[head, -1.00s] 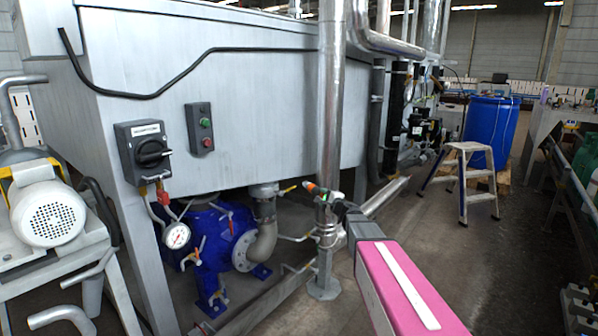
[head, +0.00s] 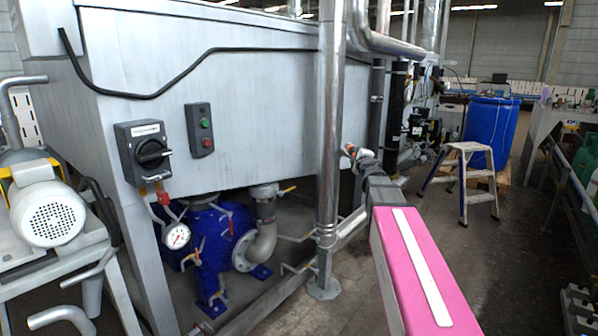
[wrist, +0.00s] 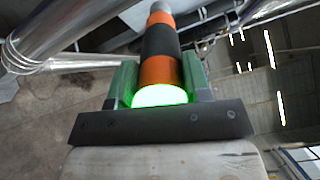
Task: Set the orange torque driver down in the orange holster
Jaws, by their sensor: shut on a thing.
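The orange torque driver (wrist: 157,42) is orange with a black band and a bright green glow at its near end in the wrist view. My gripper (wrist: 158,80) is shut on it, with one green finger at each side. In the head view the driver (head: 349,149) is small and partly hidden by my gripper (head: 366,160). They appear in front of the grey tank, just right of the vertical steel pipe. I cannot make out the orange holster in either view.
A vertical steel pipe (head: 328,130) stands close left of my gripper in the picture. A grey tank (head: 260,90) is behind it. A step stool (head: 470,170) and blue drum (head: 491,125) stand farther right. The floor (head: 500,260) right of my arm looks clear.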

